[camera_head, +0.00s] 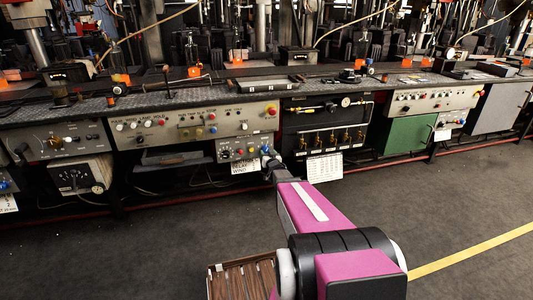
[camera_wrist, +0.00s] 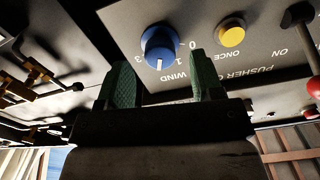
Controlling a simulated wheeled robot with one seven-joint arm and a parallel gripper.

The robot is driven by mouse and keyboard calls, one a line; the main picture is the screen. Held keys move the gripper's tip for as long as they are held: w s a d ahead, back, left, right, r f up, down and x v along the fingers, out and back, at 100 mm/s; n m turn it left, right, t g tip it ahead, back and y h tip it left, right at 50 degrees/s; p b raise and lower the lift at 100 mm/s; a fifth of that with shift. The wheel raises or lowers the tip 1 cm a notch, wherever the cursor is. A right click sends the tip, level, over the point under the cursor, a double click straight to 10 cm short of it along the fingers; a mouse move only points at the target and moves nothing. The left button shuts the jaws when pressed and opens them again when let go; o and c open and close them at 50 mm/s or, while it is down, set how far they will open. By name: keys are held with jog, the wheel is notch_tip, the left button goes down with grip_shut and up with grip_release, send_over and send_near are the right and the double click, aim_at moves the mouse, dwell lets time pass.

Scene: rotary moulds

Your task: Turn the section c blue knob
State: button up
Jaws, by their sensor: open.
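The blue knob (camera_wrist: 160,46) sits on a grey control panel (camera_wrist: 205,20) in the wrist view, beside the word WIND and a printed scale. It has a white pointer line. My gripper (camera_wrist: 161,66) is open, with one green finger to each side of the knob's position in the picture. The knob shows just beyond and between the fingertips, and I cannot tell whether either finger touches it. In the head view my gripper (camera_head: 269,157) is at the right end of the small lower panel (camera_head: 237,150) and mostly covers the knob there.
A yellow button (camera_wrist: 231,34) marked ONCE is close to the right finger. Dark floor (camera_head: 440,210) lies open in front of the benches.

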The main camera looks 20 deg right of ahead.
jog(key=shift+w, duration=1.4)
jog(key=shift+c, duration=0.2)
jog(key=c, duration=0.9)
